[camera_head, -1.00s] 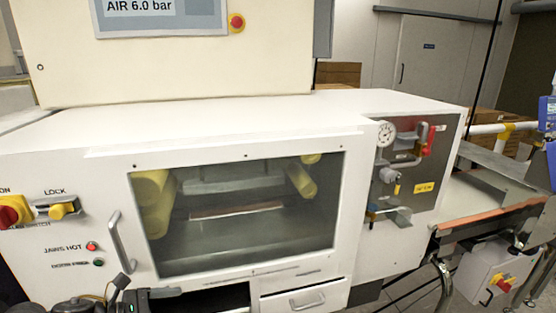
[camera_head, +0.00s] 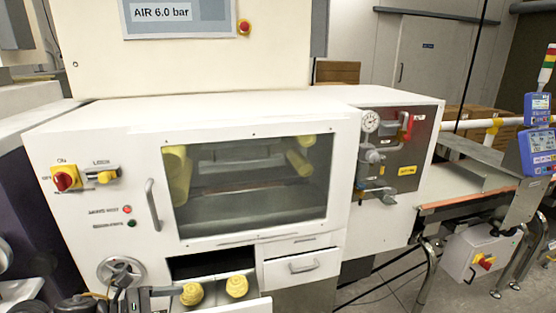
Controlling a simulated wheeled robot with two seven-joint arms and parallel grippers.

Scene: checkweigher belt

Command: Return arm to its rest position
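My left gripper (camera_head: 140,294) shows as dark parts at the bottom left edge, in front of the machine's lower front. Its lower part is cut off by the frame, and I cannot tell whether its fingers are apart or closed. I see nothing held in it. My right arm and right gripper are out of view.
A white machine (camera_head: 95,150) with a window, handle (camera_head: 152,205) and handwheel (camera_head: 121,272) stands close ahead. Yellow rolls (camera_head: 237,286) lie in an open lower compartment beside my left gripper. A closed drawer (camera_head: 302,265) and a conveyor (camera_head: 470,185) are to the right.

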